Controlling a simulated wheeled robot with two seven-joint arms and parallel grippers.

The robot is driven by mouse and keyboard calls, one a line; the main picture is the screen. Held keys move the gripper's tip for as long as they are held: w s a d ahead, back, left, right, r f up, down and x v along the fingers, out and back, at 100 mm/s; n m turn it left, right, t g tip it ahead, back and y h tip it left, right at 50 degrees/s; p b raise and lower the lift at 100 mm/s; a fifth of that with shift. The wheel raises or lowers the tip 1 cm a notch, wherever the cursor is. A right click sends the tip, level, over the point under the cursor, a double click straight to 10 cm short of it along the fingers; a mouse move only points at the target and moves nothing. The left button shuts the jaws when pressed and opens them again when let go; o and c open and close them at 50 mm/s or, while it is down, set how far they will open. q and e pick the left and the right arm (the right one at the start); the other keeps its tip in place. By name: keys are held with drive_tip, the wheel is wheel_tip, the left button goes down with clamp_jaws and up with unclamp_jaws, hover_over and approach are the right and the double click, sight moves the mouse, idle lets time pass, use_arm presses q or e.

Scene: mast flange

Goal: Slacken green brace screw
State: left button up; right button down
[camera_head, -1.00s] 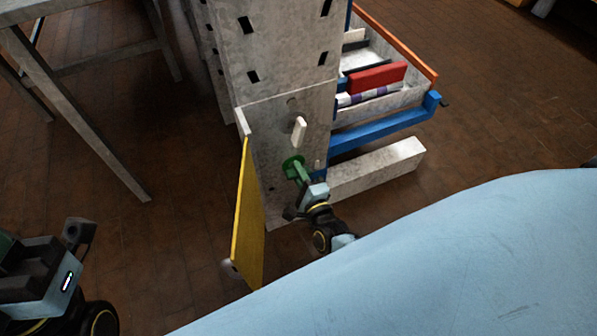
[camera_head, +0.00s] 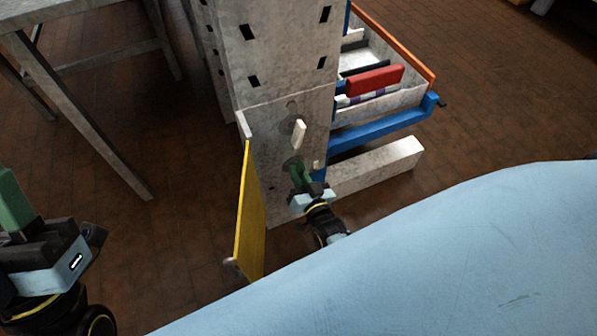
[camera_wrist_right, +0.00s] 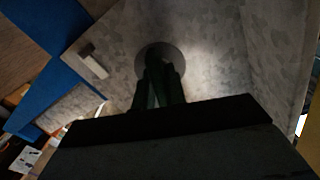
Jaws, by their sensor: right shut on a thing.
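The right gripper (camera_head: 303,178) is at the lower front of the grey metal mast (camera_head: 283,215), its fingers shut on the green brace screw. The screw's head is mostly hidden between the fingers, and its green cannot be told cleanly from the fingers' green. In the right wrist view the dark fingers (camera_wrist_right: 157,78) close together in front of a round grey disc (camera_wrist_right: 163,56) on the mast plate. A pale peg (camera_head: 299,133) sticks out above the screw. The left gripper (camera_head: 12,200) is at the left edge, away from the mast; its fingertips are not clear.
A yellow panel (camera_head: 246,220) stands just left of the screw. A tray with an orange edge (camera_head: 410,57) and a red block (camera_head: 376,80) lies to the right, above a blue bar (camera_head: 385,129) and a grey beam (camera_head: 385,163). A grey table leg (camera_head: 90,110) stands left.

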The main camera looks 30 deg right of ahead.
drive_tip(key=shift+n, duration=0.4)
drive_tip(key=c, duration=1.4)
unclamp_jaws()
drive_tip(key=shift+w, duration=0.1)
drive_tip(key=s+p, duration=0.1)
drive_tip(key=s, duration=0.4)
drive_tip(key=shift+a+p, duration=0.15)
drive_tip(key=shift+p, duration=0.2)
drive_tip(key=shift+s, duration=0.1)
